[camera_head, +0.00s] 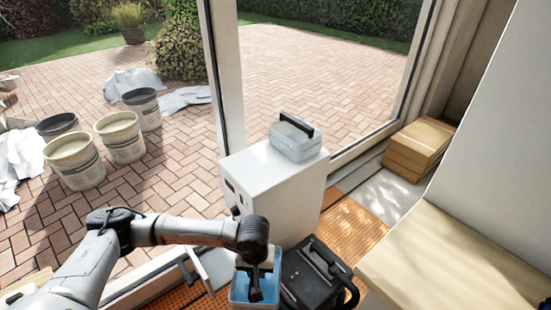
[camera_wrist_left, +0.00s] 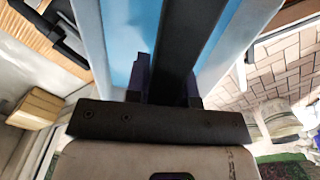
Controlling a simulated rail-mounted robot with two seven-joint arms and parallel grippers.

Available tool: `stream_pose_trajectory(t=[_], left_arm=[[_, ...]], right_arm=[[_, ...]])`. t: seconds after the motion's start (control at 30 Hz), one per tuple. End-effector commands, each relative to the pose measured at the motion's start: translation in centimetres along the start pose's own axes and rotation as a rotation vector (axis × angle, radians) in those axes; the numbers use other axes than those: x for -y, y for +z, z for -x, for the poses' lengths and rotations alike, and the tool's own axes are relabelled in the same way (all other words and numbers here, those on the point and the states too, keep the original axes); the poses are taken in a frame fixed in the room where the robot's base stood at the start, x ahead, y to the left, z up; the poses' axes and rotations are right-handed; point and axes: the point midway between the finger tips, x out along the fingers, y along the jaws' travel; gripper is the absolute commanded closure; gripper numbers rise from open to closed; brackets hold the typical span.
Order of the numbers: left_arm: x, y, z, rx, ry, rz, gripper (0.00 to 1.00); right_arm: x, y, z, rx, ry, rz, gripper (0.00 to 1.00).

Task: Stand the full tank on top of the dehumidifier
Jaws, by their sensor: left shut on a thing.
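The dehumidifier (camera_head: 280,190) is a white box standing by the window frame. A pale grey-blue tank (camera_head: 296,143) with a black handle lies on its top. A second tank (camera_head: 240,288), with bright blue contents, is low in front of the dehumidifier. My left gripper (camera_head: 256,292) reaches down over this blue tank. In the left wrist view the fingers (camera_wrist_left: 168,85) are shut on the black handle of the blue tank (camera_wrist_left: 118,35). The bottom of the blue tank is out of frame, so I cannot tell whether it touches the floor. My right gripper is not in view.
A black case (camera_head: 312,272) with a hose or cable stands just right of the blue tank. A white panel (camera_head: 213,268) juts out at its left. Cardboard boxes (camera_head: 418,150) and a pale worktop (camera_head: 455,258) are at the right. Several buckets (camera_head: 75,160) stand outside on the paving.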

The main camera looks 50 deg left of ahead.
Motion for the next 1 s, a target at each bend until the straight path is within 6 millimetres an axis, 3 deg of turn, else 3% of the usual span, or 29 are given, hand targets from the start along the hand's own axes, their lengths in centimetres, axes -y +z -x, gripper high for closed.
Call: stream_pose_trajectory(t=[0.03,0.2,0.4,0.73,1.0], left_arm=[[-1.4,0.9,2.1,-0.006,0.013,-0.081,1.0],[-4.6,3.9,7.4,-0.009,0.011,-0.337,1.0],[-7.3,6.5,11.7,-0.009,0.007,-0.55,1.0],[-9.8,8.9,15.8,-0.005,0.003,-0.751,1.0],[-9.7,8.7,15.7,-0.007,0.0,-0.746,1.0]], right_arm=[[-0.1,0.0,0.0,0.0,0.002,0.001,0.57],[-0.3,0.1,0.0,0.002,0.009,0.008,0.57],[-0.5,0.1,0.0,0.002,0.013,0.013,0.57],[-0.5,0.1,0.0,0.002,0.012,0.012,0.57],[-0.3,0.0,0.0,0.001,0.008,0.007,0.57]])
